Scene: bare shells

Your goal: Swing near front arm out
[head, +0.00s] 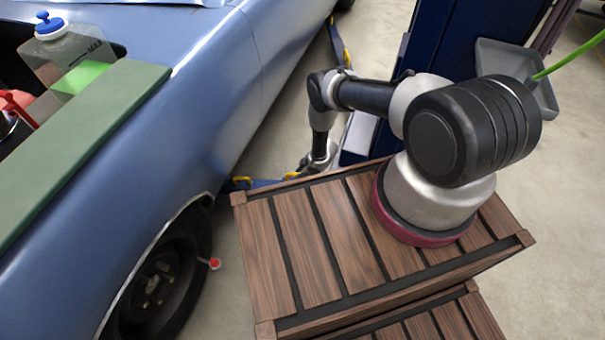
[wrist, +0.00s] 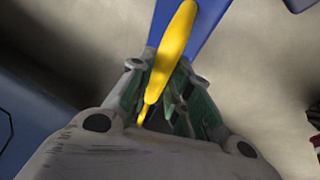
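The near front lift arm (head: 262,184) is a blue bar low between the blue car and the column, with yellow parts on it. In the head view my gripper (head: 303,171) is down beside a yellow piece (head: 291,175) of this arm. In the wrist view a yellow bar (wrist: 174,45) runs between the two fingers of my gripper (wrist: 163,72), with the blue lift arm (wrist: 206,18) behind it. The fingers lie on both sides of the yellow bar. I cannot tell whether they press on it. The lift arm's far ends are hidden.
The blue car (head: 215,75) fills the left, its front wheel (head: 160,285) close to the near lift arm. A blue lift column (head: 455,40) with a grey tray (head: 545,95) stands behind my arm. Another blue lift arm (head: 338,42) lies farther back. Bare floor (head: 285,130) shows between.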

